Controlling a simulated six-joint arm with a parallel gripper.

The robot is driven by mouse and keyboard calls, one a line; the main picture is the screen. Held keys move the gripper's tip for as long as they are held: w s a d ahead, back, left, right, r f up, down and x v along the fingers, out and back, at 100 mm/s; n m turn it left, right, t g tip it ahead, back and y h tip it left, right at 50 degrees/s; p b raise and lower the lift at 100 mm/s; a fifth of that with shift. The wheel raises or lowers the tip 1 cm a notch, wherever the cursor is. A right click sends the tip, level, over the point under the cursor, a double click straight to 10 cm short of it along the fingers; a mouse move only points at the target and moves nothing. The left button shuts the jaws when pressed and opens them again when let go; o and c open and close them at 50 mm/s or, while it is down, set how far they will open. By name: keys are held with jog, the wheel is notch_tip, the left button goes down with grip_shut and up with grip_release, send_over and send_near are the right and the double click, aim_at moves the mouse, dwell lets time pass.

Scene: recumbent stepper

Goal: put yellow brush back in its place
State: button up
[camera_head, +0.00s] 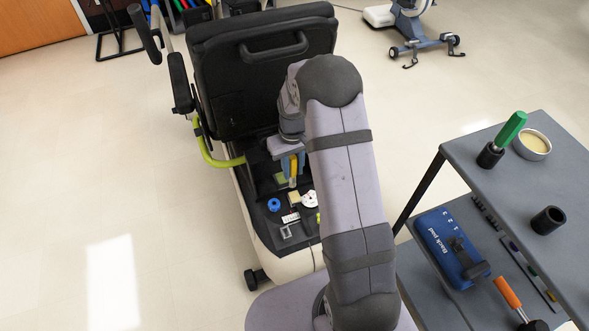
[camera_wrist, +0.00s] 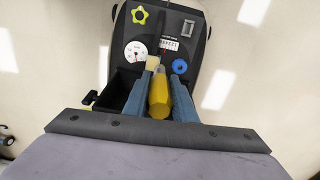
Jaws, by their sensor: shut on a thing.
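The yellow brush (camera_head: 293,168) is between the blue fingers of my gripper (camera_head: 292,163), over the rear deck of the stepper behind its black seat. In the wrist view its yellow handle (camera_wrist: 159,96) lies between the two fingers of my gripper (camera_wrist: 160,82), with the pale bristle end pointing away toward the deck. Whether the bristles touch the deck I cannot tell. On the grey cart's top, a green-handled brush (camera_head: 511,131) stands in a black cup (camera_head: 490,155). Another black cup (camera_head: 548,221) there looks empty.
A round tin (camera_head: 532,145) stands on the cart. Its lower shelf holds a blue back pad (camera_head: 446,247) and an orange-handled tool (camera_head: 508,292). Open floor separates stepper and cart.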

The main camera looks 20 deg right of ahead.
jog(key=s+d+r+m+p, duration=0.1)
jog(key=s+r+m+p, duration=0.4)
jog(key=r, duration=1.1)
jog(key=s+d+r+m+p, duration=0.1)
jog(key=s+d+r+p, duration=0.35)
jog(key=d, duration=0.25)
jog(key=s+d+r+m+p, duration=0.1)
jog(key=s+d+r+p, duration=0.25)
jog(key=d+r, duration=0.3)
jog(key=s+d+r+m+p, duration=0.2)
jog(key=s+d+r+p, duration=0.4)
jog(key=s, duration=0.5)
jog(key=s+d+r+m+p, duration=0.2)
jog(key=s+d+r+p, duration=0.4)
jog(key=s+d+p, duration=0.2)
jog(key=s+d+r+m+p, duration=0.2)
jog(key=s+d+r+p, duration=0.4)
jog(key=s+d, duration=0.3)
jog(key=shift+s+p, duration=0.9)
jog(key=shift+s, duration=1.4)
jog(key=shift+d, duration=0.1)
jog(key=shift+r, duration=0.1)
